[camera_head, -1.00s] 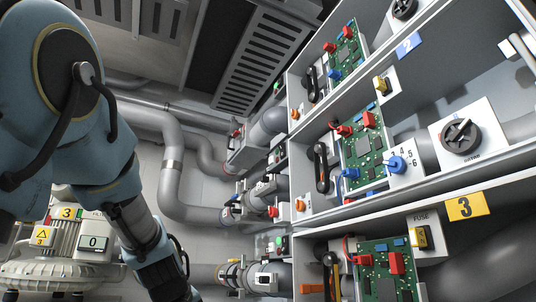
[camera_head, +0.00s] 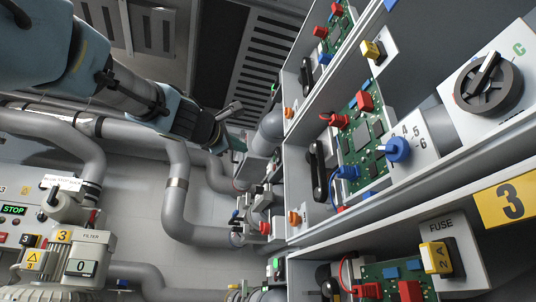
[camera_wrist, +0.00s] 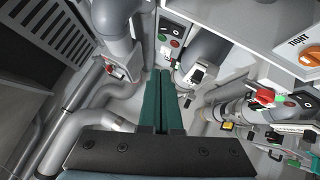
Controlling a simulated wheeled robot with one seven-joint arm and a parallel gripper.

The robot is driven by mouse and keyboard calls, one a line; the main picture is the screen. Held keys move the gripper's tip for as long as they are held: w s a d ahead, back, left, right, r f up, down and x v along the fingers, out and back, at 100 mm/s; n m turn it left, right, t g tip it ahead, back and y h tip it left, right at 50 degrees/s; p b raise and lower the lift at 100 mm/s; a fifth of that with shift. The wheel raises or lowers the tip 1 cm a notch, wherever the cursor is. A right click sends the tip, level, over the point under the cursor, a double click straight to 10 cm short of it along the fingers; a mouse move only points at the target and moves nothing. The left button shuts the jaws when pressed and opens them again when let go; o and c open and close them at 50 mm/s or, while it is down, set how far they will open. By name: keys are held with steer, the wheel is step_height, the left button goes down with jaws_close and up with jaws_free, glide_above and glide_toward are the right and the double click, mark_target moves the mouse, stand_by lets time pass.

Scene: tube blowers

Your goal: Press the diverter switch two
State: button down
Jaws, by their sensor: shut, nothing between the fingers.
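My gripper (camera_head: 236,143) is at the upper middle of the head view, left of the cabinet and in front of the pipes. In the wrist view its two teal fingers (camera_wrist: 161,74) are shut together and empty. Just beyond the tips is a small panel (camera_wrist: 171,41) with red and green buttons, beside a grey pipe. A grey valve fitting (camera_wrist: 198,73) is right of the tips. A second fitting with a red lever (camera_wrist: 264,97) is further right. No readable label shows which of these is diverter switch two. I cannot tell whether the fingers touch anything.
The open cabinet with circuit boards (camera_head: 365,135) fills the right. A yellow 3 plate (camera_head: 512,200) marks a shelf. Large pipes (camera_head: 176,190) run left of the fittings. A blower machine (camera_head: 62,250) stands lower left. An orange knob (camera_wrist: 312,57) is at the wrist view's right.

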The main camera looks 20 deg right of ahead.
steer(key=p, duration=0.6)
glide_toward(277, 156)
steer(key=a+r+x, duration=0.1)
steer(key=x, duration=0.5)
steer(key=shift+w+d, duration=0.2)
steer(key=shift+w, duration=0.3)
steer(key=shift+w, duration=0.1)
